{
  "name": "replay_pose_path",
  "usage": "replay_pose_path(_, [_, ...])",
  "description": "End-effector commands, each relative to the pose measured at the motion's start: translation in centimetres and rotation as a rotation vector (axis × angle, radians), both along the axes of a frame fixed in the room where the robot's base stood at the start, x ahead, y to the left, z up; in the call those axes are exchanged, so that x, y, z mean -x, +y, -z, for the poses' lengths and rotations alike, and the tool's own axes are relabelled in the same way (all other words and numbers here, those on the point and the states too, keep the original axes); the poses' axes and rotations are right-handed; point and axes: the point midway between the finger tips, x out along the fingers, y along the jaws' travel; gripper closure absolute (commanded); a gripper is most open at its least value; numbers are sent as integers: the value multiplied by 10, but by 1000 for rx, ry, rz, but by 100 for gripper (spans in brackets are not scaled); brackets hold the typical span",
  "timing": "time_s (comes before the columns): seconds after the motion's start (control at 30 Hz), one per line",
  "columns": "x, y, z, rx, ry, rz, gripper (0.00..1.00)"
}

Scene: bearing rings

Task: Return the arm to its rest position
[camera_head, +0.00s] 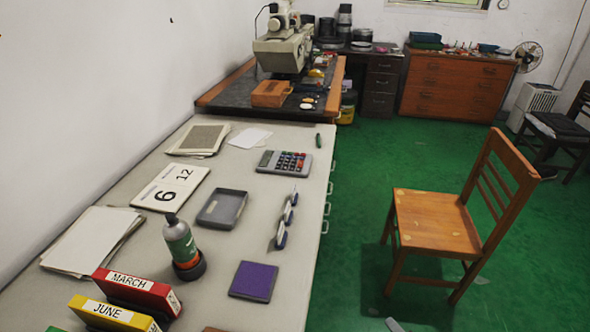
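My arm and gripper cannot be made out in the head camera view. A grey bottle with a green label (180,242) stands upright on the pale worktable (215,310), with a black ring-like base (190,268) around or under its foot. The tray looks empty.
Binders (140,290) labelled March and June stand at the front left. A calculator (284,162), a number card (171,188) and papers lie further back. A wooden chair (435,222) stands right of the table. Green floor (345,235) lies open between them.

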Motion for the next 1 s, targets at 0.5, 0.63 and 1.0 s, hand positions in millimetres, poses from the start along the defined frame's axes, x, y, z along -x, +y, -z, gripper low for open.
replay_pose_path(0.5, [173, 17, -162, 813, -384, -170, 52])
replay_pose_path(0.63, [214, 33, -211, 938, -450, -215, 52])
replay_pose_path(1.0, [311, 68, -294, 1039, -467, -355, 52])
